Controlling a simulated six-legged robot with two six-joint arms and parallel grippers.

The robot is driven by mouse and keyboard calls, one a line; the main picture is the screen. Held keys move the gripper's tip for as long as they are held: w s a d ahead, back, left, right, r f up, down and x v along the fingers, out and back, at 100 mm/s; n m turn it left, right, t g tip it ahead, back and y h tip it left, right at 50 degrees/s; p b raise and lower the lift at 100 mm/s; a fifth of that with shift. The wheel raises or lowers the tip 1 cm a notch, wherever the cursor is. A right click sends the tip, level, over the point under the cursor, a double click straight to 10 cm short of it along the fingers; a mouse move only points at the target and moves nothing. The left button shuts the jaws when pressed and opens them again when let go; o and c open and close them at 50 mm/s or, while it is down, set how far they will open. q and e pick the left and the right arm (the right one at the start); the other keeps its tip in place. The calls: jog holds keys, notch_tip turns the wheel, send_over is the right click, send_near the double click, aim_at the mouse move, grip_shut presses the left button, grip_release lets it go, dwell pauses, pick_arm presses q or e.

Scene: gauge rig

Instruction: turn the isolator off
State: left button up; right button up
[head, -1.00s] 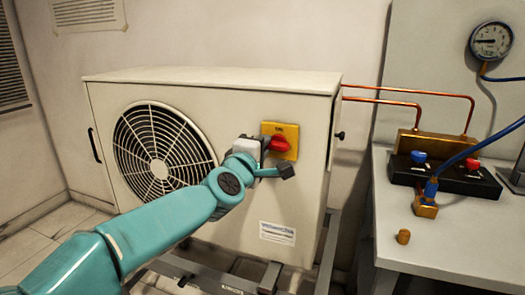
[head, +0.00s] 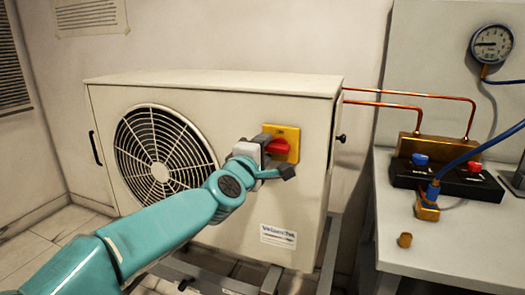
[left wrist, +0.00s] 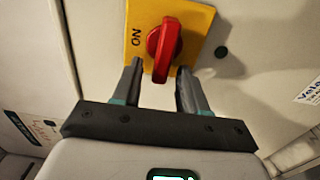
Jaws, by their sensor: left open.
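The isolator is a yellow plate (head: 290,132) with a red handle (head: 280,146), on the front of the cream outdoor unit, right of its fan. In the left wrist view the red handle (left wrist: 163,50) lies lengthwise away from my gripper, with the word ON on the yellow plate (left wrist: 197,20) to its left. My left gripper (head: 268,155) is at the isolator, coming in from the left. In the left wrist view its open fingers (left wrist: 160,68) stand on either side of the handle's near end, with gaps visible. Whether either finger touches it I cannot tell. My right gripper is not in view.
The cream unit (head: 210,90) has a fan grille (head: 150,135) behind my left arm. Copper pipes (head: 420,92) run right to a bench (head: 450,250) holding a manifold with blue and red knobs (head: 445,178). A dial gauge (head: 491,43) is on the wall panel. A brass cap (head: 404,240) lies on the bench.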

pick_arm(q)
jog(key=b+v, duration=0.1)
jog(key=v, duration=1.5)
jog(key=shift+s, duration=0.15)
